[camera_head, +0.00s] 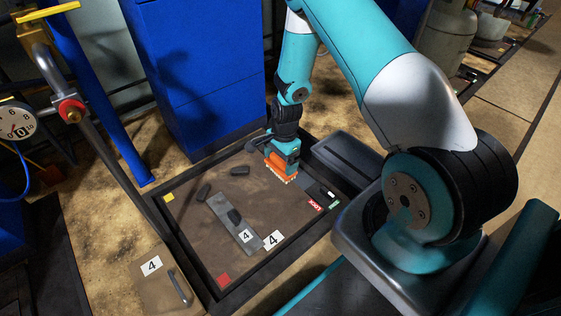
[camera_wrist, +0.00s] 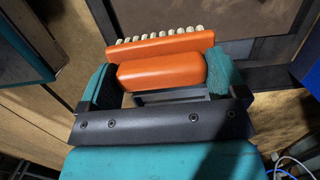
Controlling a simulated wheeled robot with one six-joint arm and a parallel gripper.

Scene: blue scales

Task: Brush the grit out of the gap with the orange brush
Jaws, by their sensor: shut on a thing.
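The orange brush (camera_head: 278,168) hangs in my gripper (camera_head: 284,150) over the right back part of a framed brown panel. In the wrist view, the brush (camera_wrist: 160,45) shows a row of pale bristles pointing away from me. Its orange grip lies between the two teal fingers of my gripper (camera_wrist: 160,75), which are shut on it. Which slot is the gap, I cannot tell. Whether the bristles touch the panel is unclear.
The panel has a raised dark frame (camera_head: 190,279). It bears a red square (camera_head: 223,280), a yellow square (camera_head: 169,197) and labels with 4. A blue cabinet (camera_head: 195,65) stands behind. A pipe with a gauge (camera_head: 16,121) is at left.

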